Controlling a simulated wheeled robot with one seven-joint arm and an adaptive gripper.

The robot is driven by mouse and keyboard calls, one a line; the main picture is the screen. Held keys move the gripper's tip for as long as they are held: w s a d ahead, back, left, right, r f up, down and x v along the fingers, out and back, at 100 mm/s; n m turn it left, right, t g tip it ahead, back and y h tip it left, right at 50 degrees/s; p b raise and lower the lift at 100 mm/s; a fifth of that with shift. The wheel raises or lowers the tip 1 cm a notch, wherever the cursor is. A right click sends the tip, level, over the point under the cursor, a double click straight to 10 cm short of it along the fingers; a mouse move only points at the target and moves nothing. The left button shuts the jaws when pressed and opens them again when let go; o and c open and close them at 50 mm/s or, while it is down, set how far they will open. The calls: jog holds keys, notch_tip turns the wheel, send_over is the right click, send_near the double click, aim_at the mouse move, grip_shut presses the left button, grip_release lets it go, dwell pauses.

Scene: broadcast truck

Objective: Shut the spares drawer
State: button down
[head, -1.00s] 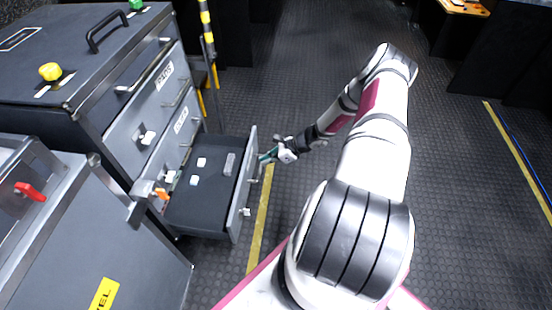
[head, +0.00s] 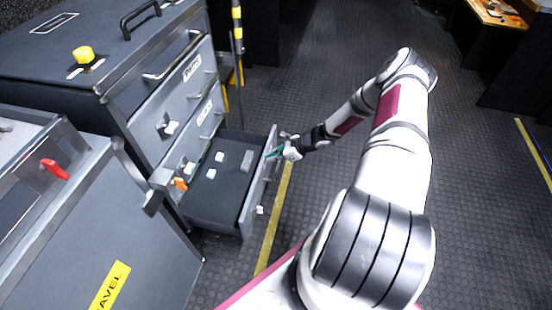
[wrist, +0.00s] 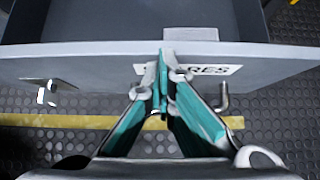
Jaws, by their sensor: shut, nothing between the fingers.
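The spares drawer (head: 218,199) is the low drawer of the dark cabinet and stands pulled out, with a few small white pieces and a grey block inside. In the wrist view its pale front panel (wrist: 90,62) crosses the picture, with a partly covered label (wrist: 217,70) ending in "RES". My gripper (head: 272,154) is shut and empty, at the outer side of the drawer front near its far end. In the wrist view the teal fingers of my gripper (wrist: 163,78) overlap the label; I cannot tell whether they touch the panel.
The drawers above (head: 168,122) look shut. A grey case (head: 150,235) with a red latch (head: 54,169) stands at the near left, close to the drawer's near side. A yellow floor line (head: 273,226) runs past the drawer front. The dark floor to the right is open.

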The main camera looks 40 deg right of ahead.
jog(key=w+a+b, duration=0.3)
jog(key=w+a, duration=1.1)
jog(key=w, duration=0.4)
jog(key=shift+w+a+b, duration=0.25)
jog(key=shift+a+b, duration=0.05)
jog(key=shift+b, duration=0.05)
jog(key=shift+s+d, duration=0.1)
